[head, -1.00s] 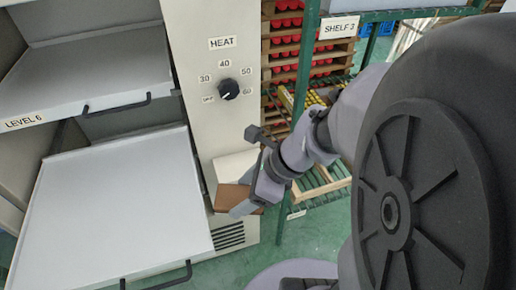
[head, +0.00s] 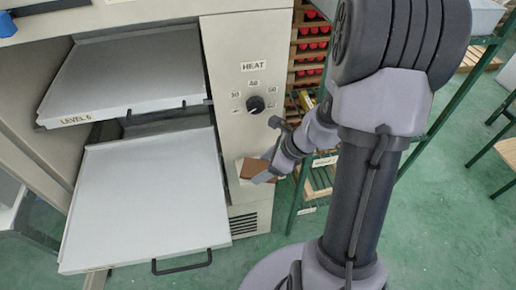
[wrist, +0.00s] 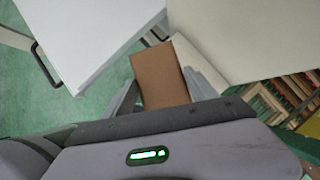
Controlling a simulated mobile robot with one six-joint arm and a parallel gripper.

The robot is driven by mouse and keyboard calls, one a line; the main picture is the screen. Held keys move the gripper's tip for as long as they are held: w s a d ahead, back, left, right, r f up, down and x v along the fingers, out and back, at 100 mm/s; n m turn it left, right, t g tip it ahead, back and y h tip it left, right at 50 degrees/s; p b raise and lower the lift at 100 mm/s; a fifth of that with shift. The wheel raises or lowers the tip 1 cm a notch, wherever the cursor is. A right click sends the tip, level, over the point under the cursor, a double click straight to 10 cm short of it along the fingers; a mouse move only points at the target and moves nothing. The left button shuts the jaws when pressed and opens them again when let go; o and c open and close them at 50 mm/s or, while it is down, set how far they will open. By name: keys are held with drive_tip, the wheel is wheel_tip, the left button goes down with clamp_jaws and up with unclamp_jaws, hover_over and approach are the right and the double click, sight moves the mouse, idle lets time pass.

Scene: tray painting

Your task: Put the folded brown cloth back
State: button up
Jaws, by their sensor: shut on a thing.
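The folded brown cloth (head: 254,168) is in the jaws of my gripper (head: 266,174), in front of the cabinet's control panel, below the heat dial. In the wrist view the cloth (wrist: 160,74) stands out between the two grey fingers of my gripper (wrist: 160,98), which are shut on it. A pale ledge (wrist: 201,66) on the cabinet front lies just beside and behind the cloth. The head view shows a bit of this ledge (head: 241,174). I cannot tell whether the cloth touches it.
A pulled-out white tray (head: 145,195) with a black handle juts out left of my gripper. The level 6 tray (head: 125,80) is above it. The heat dial (head: 256,105) is on the panel. A green-framed shelf rack (head: 297,195) stands close on the right.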

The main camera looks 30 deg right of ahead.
sight(264, 164)
drive_tip(key=w, duration=0.1)
drive_tip(key=w+d, duration=0.1)
drive_tip(key=w+d+p, duration=0.1)
drive_tip(key=shift+w+f, duration=0.15)
drive_tip(key=shift+w, duration=0.15)
wheel_tip(264, 164, down, 4)
drive_tip(key=b, duration=0.3)
drive_tip(key=shift+b, duration=0.3)
drive_tip(key=shift+r+p, duration=0.25)
drive_tip(key=shift+p, duration=0.05)
drive_tip(key=shift+f, duration=0.25)
drive_tip(key=o, duration=1.1)
drive_tip(key=shift+c, duration=0.2)
